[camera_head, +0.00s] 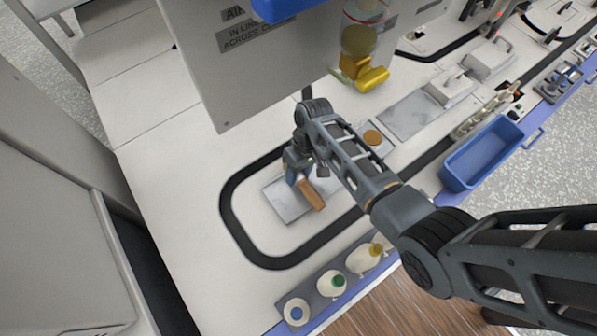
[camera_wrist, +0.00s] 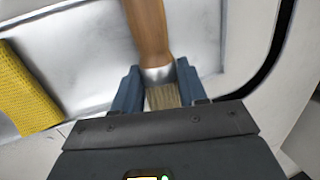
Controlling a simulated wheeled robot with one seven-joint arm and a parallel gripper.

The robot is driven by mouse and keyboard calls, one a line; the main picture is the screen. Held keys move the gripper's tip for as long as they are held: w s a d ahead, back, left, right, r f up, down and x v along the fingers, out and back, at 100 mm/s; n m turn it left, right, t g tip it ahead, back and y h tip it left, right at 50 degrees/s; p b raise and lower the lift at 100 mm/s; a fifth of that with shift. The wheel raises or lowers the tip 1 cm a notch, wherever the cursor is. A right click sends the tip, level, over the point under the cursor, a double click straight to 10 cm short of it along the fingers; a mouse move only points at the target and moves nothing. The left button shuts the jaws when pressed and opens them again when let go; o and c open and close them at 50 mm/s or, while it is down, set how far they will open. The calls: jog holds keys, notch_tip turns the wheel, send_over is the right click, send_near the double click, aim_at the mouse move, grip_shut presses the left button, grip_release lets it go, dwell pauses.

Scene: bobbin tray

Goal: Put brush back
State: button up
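The brush has a brown wooden handle (camera_wrist: 148,28), a silver ferrule and pale bristles. In the wrist view its ferrule and bristles sit between my gripper's blue fingers (camera_wrist: 160,88), which appear closed against its sides. In the head view the handle (camera_head: 312,194) extends from my gripper (camera_head: 298,168) over a grey metal tray (camera_head: 283,208). The tray also shows in the wrist view (camera_wrist: 85,45). I cannot tell whether the brush touches the tray. The bristle tips are hidden behind the gripper body.
A yellow textured item (camera_wrist: 25,88) lies at the wrist view's left. A black loop track (camera_head: 232,228) surrounds the tray. A rack of bottles (camera_head: 331,283) stands along the front edge, with a blue bin (camera_head: 482,153) at right. A grey panel (camera_head: 225,75) rises behind.

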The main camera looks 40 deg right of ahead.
jog(key=o, duration=0.4)
jog(key=shift+r, duration=0.1)
jog(key=p+v, duration=0.4)
jog(key=v, duration=0.8)
